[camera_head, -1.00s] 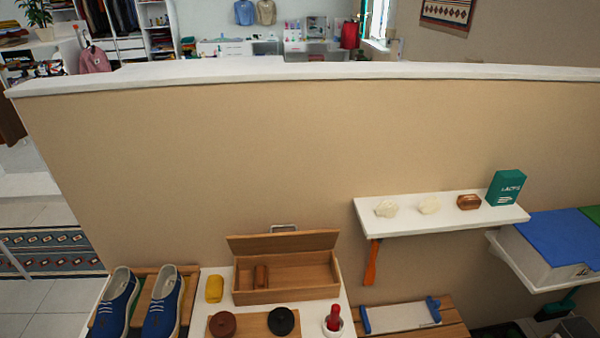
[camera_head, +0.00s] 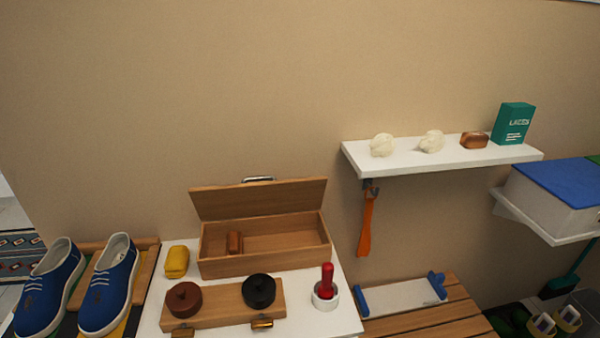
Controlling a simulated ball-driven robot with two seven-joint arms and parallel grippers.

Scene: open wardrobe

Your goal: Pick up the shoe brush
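No item is clearly recognisable as the shoe brush. A small brown block (camera_head: 234,242) lies in the left part of an open wooden box (camera_head: 264,266) on the white table top; its bristles, if any, do not show. A glossy brown block (camera_head: 474,140) sits on the white wall shelf, between a cream ball and a green box. A red-handled tool (camera_head: 327,280) stands upright in a white cup (camera_head: 325,302) to the right of the wooden box. Neither of my grippers is in view.
Blue shoes (camera_head: 108,284) stand at the left beside a yellow bundle (camera_head: 177,262). Two round tins, dark red (camera_head: 184,300) and black (camera_head: 258,291), sit on a wooden board in front. The wall shelf (camera_head: 400,167) overhangs a slatted bench (camera_head: 440,322); an orange shoehorn (camera_head: 366,225) hangs below it.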

